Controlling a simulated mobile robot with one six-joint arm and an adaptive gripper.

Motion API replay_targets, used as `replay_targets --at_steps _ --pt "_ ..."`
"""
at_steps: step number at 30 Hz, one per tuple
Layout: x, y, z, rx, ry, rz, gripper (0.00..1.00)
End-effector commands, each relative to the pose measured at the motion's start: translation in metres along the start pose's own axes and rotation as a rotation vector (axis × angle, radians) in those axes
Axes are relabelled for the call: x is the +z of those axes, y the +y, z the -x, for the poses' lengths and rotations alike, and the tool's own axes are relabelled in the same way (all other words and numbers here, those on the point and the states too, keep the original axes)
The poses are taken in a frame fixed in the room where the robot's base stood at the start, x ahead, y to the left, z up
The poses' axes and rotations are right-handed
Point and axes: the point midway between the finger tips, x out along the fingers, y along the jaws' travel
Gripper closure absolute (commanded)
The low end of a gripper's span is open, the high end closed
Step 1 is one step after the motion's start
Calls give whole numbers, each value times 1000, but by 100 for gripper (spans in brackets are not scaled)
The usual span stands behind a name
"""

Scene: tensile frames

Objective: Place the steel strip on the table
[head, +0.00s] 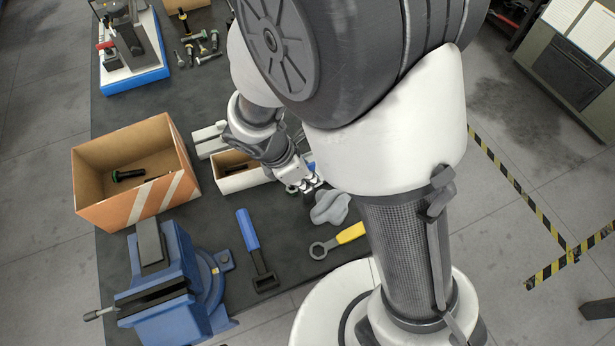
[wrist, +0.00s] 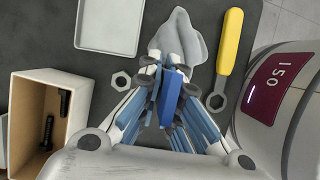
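My gripper (head: 303,187) is low over the dark table (head: 225,205), beside a crumpled grey cloth (head: 330,207). In the wrist view my gripper (wrist: 172,72) points at the cloth (wrist: 182,38), its two fingers either side of a bright blue flat piece (wrist: 171,95). A bit of blue (head: 311,166) also shows by the gripper in the head view. I cannot tell whether the fingers press on this piece, or whether it is the steel strip. No plain steel strip stands out in either view; my arm hides part of the table.
A cardboard box (head: 120,208) with a dark bolt, a blue vise (head: 165,290), a blue-handled tool (head: 250,235) and a yellow-handled wrench (head: 345,236) surround the work area. A smaller open box (wrist: 30,120) holds black bolts. A pale tray (wrist: 110,25) and a hex nut (wrist: 121,81) lie nearby.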

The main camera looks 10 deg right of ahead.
Motion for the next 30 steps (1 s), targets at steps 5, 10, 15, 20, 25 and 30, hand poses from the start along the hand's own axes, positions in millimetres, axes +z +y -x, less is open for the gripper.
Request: replay_targets --at_steps 5,10,15,20,25,30 --pt "-1 1 -2 2 0 0 100" --pt "-2 0 -4 1 0 0 100" --pt "-2 0 -4 1 0 0 88" --pt "-2 0 -4 1 0 0 77" --pt "-2 0 -4 1 0 0 75" --pt "-1 0 -3 1 0 0 75"
